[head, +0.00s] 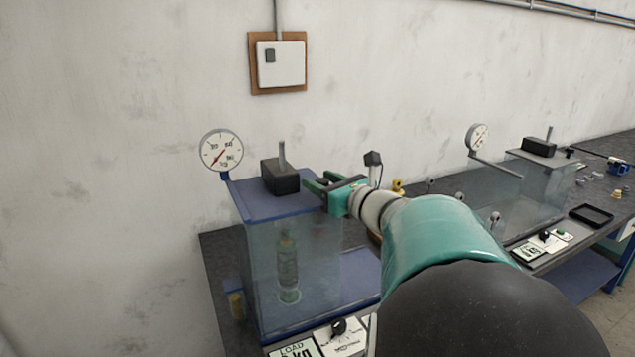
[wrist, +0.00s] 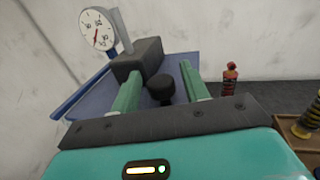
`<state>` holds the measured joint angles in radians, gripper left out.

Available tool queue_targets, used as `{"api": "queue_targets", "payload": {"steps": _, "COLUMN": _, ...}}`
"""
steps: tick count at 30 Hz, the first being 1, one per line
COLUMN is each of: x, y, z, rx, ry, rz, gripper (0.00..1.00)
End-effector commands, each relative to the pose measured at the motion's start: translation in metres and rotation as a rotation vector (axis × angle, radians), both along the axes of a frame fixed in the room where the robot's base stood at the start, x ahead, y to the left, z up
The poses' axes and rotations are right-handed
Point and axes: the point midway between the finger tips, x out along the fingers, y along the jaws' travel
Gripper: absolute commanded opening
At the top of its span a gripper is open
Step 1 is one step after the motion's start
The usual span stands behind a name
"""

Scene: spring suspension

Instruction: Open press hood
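The near press has a clear hood (head: 262,270) with a blue top plate (head: 262,208), which also shows in the wrist view (wrist: 100,100). The hood looks closed. A spring (head: 288,262) stands upright inside. My gripper (head: 318,181) is over the right side of the top plate. In the wrist view my gripper (wrist: 160,72) is open, with a black round knob (wrist: 161,87) between its green fingers. Small gaps show on both sides of the knob. The fingers hide the knob in the head view.
A black block (head: 280,177) with an upright rod sits on the top plate, close beyond the fingers. A dial gauge (head: 222,150) stands at the left. A second press (head: 530,185) is to the right on the bench. A red-and-black spring (wrist: 230,80) stands right of the fingers.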

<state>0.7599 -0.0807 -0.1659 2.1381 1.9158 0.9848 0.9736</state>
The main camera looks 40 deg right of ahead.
Motion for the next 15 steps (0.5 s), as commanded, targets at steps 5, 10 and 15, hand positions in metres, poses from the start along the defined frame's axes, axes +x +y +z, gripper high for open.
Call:
{"api": "queue_targets", "payload": {"steps": 5, "x": -0.0003, "y": -0.0001, "z": -0.0001, "rx": 0.000, "ry": 0.000, "rz": 0.000, "gripper": 0.09}}
{"api": "queue_targets", "payload": {"steps": 10, "x": -0.0004, "y": -0.0003, "z": -0.0001, "rx": 0.000, "ry": 0.000, "rz": 0.000, "gripper": 0.00}}
{"api": "queue_targets", "payload": {"steps": 15, "x": -0.0026, "y": -0.0081, "z": -0.0007, "rx": 0.001, "ry": 0.001, "rz": -0.003, "gripper": 0.00}}
